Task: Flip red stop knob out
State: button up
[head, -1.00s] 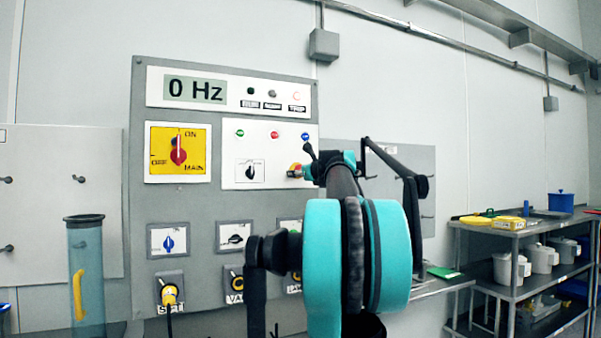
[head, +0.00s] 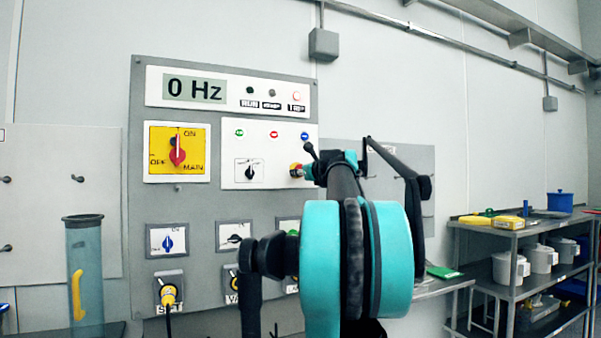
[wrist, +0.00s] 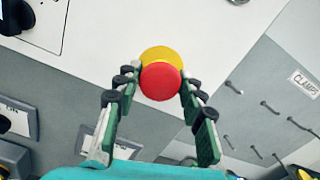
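The red stop knob (wrist: 161,78) is a round red cap on a yellow base. In the wrist view it sits between the two fingertips of my gripper (wrist: 162,84), which meet its left and right sides. My gripper looks shut on it. In the head view the knob (head: 296,170) shows at the right edge of the white control plate, next to my gripper (head: 306,172). My arm hides part of the panel below it.
The grey control panel (head: 225,115) carries a yellow main switch (head: 177,151), a 0 Hz display (head: 195,90) and several dials. A clear tube (head: 86,275) stands at the left. A shelf (head: 530,229) with containers is at the right.

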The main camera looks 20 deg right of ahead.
jog(key=o, duration=0.5)
jog(key=shift+s, duration=0.1)
jog(key=shift+c, duration=0.2)
jog(key=shift+s, duration=0.15)
jog(key=s, duration=1.1)
jog(key=shift+s+d, duration=0.2)
jog(key=shift+s, duration=0.2)
